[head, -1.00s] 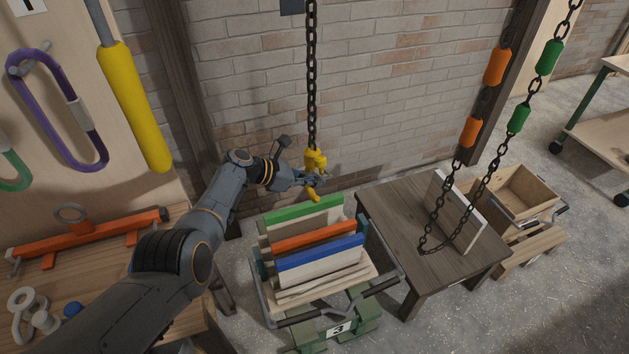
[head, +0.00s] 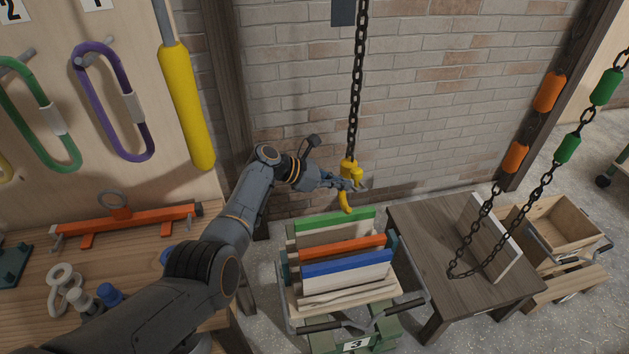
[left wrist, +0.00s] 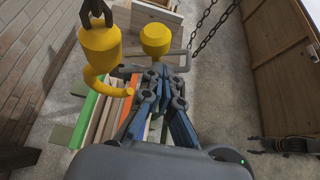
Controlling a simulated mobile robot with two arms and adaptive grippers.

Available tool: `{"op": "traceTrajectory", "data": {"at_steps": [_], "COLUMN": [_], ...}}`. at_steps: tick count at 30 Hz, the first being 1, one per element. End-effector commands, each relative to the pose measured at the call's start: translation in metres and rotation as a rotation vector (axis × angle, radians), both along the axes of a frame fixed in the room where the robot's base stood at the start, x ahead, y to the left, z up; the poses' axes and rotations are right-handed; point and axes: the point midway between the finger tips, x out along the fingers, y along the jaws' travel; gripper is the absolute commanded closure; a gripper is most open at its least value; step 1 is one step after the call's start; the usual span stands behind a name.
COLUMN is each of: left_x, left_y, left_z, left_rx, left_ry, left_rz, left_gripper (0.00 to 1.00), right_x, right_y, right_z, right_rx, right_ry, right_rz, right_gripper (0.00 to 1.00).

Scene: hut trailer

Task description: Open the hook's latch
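The yellow hook (head: 347,199) hangs upright from a dark chain (head: 357,80) in front of the brick wall. In the left wrist view the hook (left wrist: 96,80) is at the left, its curved tip beside my fingers. A yellow rounded knob (left wrist: 155,39) stands just beyond my fingertips; I cannot tell whether it is the latch's handle. My left gripper (head: 352,184) is at the hook's upper part. Its fingers (left wrist: 164,76) come close together below the knob; whether they touch or grip it is unclear.
A cart of boards (head: 345,270) stands just below the hook. A wooden table (head: 425,235) with a leaning board is to its right, with another chain (head: 475,255) hanging there. A workbench (head: 130,255) is at the left, below a panel with carabiners (head: 115,100).

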Motion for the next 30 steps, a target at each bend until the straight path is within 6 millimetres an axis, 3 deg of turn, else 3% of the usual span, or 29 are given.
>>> {"op": "traceTrajectory", "data": {"at_steps": [15,23,26,30], "left_x": [-0.027,-0.032,-0.035,-0.060], "left_y": [0.066,0.077,0.079,0.094], "left_z": [0.029,0.035,0.030,-0.007], "left_rx": [0.011,0.013,0.028,0.155], "left_ry": [0.020,0.023,0.012,-0.086], "left_rz": [-0.006,-0.008,-0.016,-0.080], "left_gripper": [1.00,1.00,1.00,1.00], "right_x": [0.001,0.000,0.001,0.001], "right_y": [0.001,0.001,0.001,0.001], "right_z": [-0.001,-0.001,-0.001,-0.001], "right_rx": [0.001,0.001,0.001,0.001], "right_ry": [-0.001,-0.001,-0.001,-0.001], "right_rz": [0.000,0.000,0.000,0.000], "right_gripper": [0.48,0.48,0.48,0.48]}}
